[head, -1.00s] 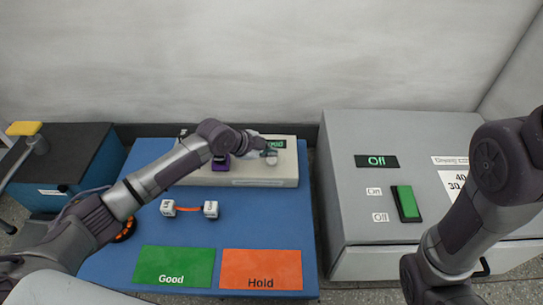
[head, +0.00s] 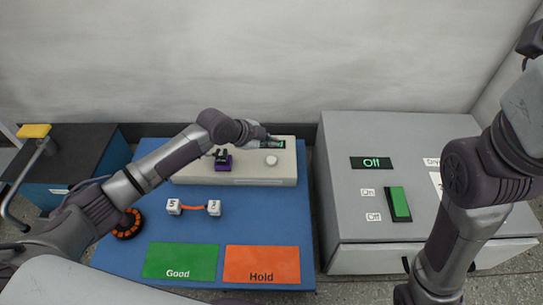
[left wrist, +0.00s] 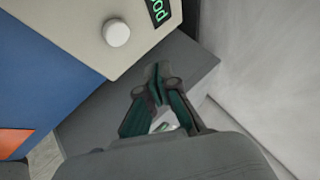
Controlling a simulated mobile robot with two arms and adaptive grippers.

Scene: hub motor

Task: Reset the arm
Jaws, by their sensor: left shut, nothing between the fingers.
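My left arm (head: 165,165) reaches from the left across the blue table to the beige tester box (head: 235,181). My left gripper (head: 277,138) is at the back edge of that box, by its green-lit display, partly hiding it. In the left wrist view the gripper's fingers (left wrist: 157,77) are together and empty, beside the box and clear of its round white button (left wrist: 116,32). The button also shows uncovered in the head view (head: 272,160). My right arm (head: 455,205) is bent over the grey cabinet at right; its gripper is out of view.
The grey cabinet (head: 340,180) reads Off.

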